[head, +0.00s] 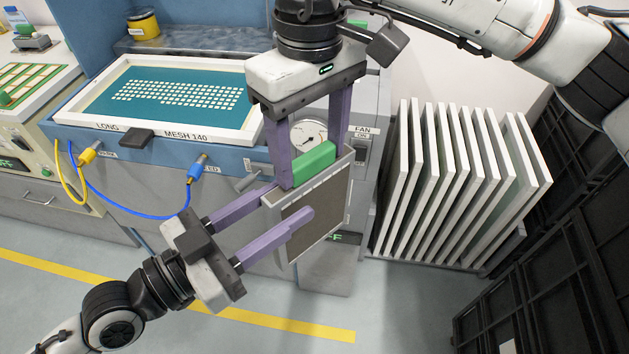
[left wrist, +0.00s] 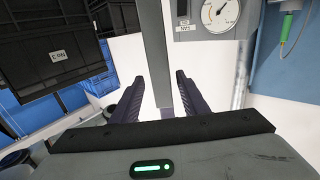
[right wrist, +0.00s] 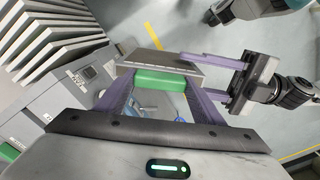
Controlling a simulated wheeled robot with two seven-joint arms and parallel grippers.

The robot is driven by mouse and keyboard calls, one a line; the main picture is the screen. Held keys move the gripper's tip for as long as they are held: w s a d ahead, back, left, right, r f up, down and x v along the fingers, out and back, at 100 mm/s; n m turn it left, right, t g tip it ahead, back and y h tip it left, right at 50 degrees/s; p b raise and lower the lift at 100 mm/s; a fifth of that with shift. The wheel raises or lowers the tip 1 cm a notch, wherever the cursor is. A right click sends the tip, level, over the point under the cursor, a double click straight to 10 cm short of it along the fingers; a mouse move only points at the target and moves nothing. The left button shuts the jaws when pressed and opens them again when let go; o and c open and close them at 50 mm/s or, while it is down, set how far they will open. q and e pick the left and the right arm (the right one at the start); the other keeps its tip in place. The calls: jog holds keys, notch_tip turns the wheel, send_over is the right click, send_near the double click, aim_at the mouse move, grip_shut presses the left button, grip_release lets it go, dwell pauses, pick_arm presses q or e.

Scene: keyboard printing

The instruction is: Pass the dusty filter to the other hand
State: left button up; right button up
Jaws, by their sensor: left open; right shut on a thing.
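The dusty filter is a flat panel with a pale frame, a brown-grey face (head: 318,222) and a green handle (head: 316,160). My right gripper (head: 310,165) is shut on the green handle from above, and the panel hangs below it. In the right wrist view, the handle (right wrist: 159,80) sits between my right fingers. My left gripper (head: 291,203) is open at the panel's left edge, one finger in front of the face. In the left wrist view, the panel (left wrist: 170,60) appears edge-on between the spread fingers, with gaps at both sides.
Behind is a blue machine with a teal keyboard screen (head: 165,92) and a round gauge (head: 309,135). A blue hose (head: 130,207) and yellow hose loop below it. A rack of white-framed screens (head: 455,180) stands at right, beside dark crates (head: 572,200). Open floor lies below.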

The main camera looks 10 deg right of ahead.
aim_at(317, 184)
pick_arm(q)
jog(key=x, duration=0.7)
jog(key=shift+s, duration=0.1)
grip_shut()
pick_arm(e)
jog(key=o, duration=1.6)
